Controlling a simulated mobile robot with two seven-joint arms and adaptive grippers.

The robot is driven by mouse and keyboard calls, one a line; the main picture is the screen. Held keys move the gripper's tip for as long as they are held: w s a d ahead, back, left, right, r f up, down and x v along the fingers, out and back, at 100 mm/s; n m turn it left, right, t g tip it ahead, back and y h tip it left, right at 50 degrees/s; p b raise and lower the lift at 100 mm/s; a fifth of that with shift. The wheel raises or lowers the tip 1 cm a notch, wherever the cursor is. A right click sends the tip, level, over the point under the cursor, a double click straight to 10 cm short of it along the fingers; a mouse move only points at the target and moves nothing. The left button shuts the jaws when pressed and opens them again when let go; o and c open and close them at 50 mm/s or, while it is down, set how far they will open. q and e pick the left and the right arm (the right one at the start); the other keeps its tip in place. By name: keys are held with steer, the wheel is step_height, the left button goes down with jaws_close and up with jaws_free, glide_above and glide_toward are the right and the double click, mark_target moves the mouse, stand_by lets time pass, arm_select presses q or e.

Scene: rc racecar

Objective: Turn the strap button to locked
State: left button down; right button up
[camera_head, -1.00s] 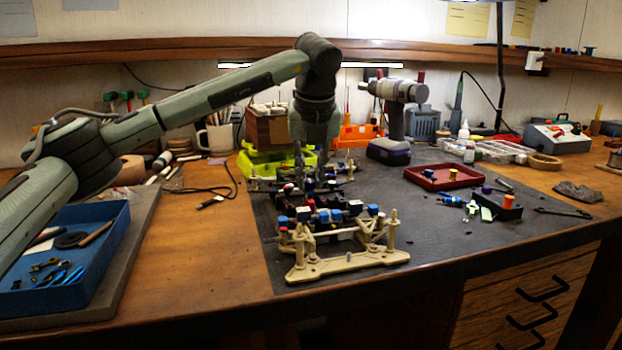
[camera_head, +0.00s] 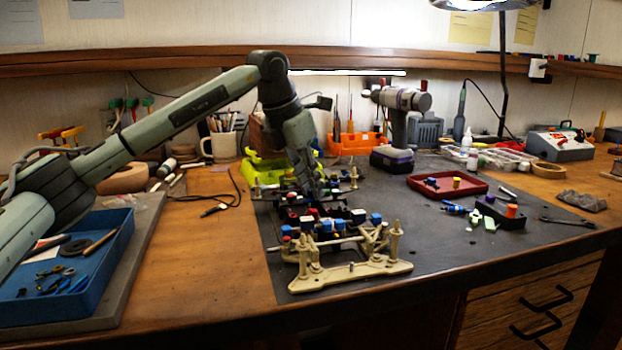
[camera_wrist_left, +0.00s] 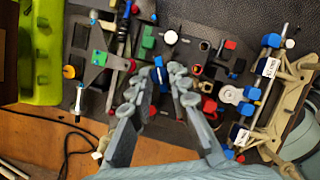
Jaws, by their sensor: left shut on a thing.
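The RC racecar chassis with its cream end frame (camera_head: 352,277) sits on the dark mat, carrying blue, red, white and black parts. My left gripper (camera_head: 322,198) reaches down to its middle from behind, tilted. In the left wrist view the fingers (camera_wrist_left: 161,78) are close together around a small blue part (camera_wrist_left: 159,64); I cannot tell for certain that it is the strap button, nor which way it is turned. The fingers hide much of that spot. The cream frame (camera_wrist_left: 290,85) is at the right there. My right gripper is not in view.
A lime-green tray (camera_head: 262,168) stands behind the chassis at the left, and a drill (camera_head: 398,110) stands behind it. A red tray (camera_head: 470,190) and small loose parts lie on the mat at the right. A blue tray (camera_head: 122,232) is at the left. Mat around the right side is partly clear.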

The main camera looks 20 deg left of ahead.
arm_select(q)
steer(key=m, duration=0.2)
steer(key=shift+a+m+g+h+p, duration=0.1)
steer(key=shift+m+g+h+p, duration=0.2)
steer(key=shift+h, duration=0.1)
steer(key=shift+w+m, duration=0.1)
steer(key=shift+m, duration=0.5)
steer(key=shift+m+g+h, duration=0.3)
steer(key=shift+m+h, duration=0.1)
steer(key=shift+m, duration=0.3)
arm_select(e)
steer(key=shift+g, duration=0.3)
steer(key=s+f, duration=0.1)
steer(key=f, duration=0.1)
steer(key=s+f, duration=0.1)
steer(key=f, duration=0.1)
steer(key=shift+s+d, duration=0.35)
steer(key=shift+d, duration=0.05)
arm_select(q)
steer(key=c, duration=1.4)
jaws_free()
steer(key=v, duration=1.2)
steer(key=shift+w+r, duration=0.1)
steer(key=shift+w, duration=0.05)
